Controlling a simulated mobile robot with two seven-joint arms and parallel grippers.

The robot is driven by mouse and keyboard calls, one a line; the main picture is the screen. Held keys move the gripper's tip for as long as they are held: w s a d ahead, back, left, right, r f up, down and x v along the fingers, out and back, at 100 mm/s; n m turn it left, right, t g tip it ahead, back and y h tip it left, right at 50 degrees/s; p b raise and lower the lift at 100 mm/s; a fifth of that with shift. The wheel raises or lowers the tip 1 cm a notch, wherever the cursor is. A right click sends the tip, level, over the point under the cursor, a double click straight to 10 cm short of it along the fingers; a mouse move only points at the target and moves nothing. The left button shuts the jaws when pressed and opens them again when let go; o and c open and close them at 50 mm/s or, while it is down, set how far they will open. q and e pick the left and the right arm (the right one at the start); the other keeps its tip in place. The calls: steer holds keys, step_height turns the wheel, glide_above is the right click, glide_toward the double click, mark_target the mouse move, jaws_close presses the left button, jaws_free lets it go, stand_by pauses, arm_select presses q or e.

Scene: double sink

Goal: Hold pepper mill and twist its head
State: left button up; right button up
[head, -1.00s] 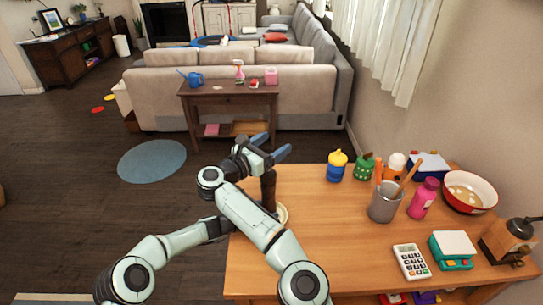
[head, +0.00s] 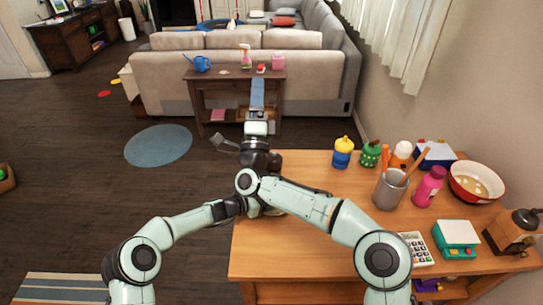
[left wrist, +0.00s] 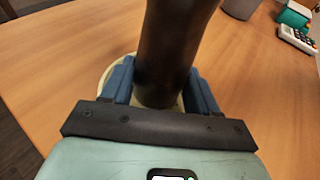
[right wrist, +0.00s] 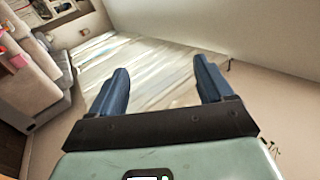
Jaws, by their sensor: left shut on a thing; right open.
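The pepper mill (left wrist: 172,45) is a dark brown cylinder, seen in the left wrist view. It stands within a pale round disc (left wrist: 108,78) on the wooden table. My left gripper (left wrist: 160,85) is shut on its lower body, one blue finger on each side. The mill's head is out of that view. In the head view my right arm hides the left gripper and most or all of the mill. My right gripper (head: 257,82) is raised above the table's far left corner, fingers pointing away. It is open and empty in the right wrist view (right wrist: 161,68).
The table (head: 300,250) is clear at its front left. On its right are a grey utensil cup (head: 388,190), pink bottle (head: 429,188), red bowl (head: 477,183), calculator (head: 415,250), scale (head: 456,239) and coffee grinder (head: 508,233). A yellow-topped blue shaker (head: 343,153) stands farther back.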

step_height(320, 180, down, 10)
steer(key=s+d+n+g+y, duration=0.25)
steer(key=n+g+y, duration=0.25)
steer(key=n+y, duration=0.85)
steer(key=n+g+h, duration=0.4)
steer(key=n+g, duration=0.1)
steer(key=n, duration=0.7)
glide_toward(271, 157)
step_height(271, 157, down, 2)
steer(key=shift+m, duration=0.25)
steer(key=x, duration=0.8)
steer(key=d+x, duration=0.1)
steer(key=x, duration=0.2)
steer(key=shift+w+a, duration=0.2)
steer(key=shift+w, duration=0.4)
steer(key=c, duration=1)
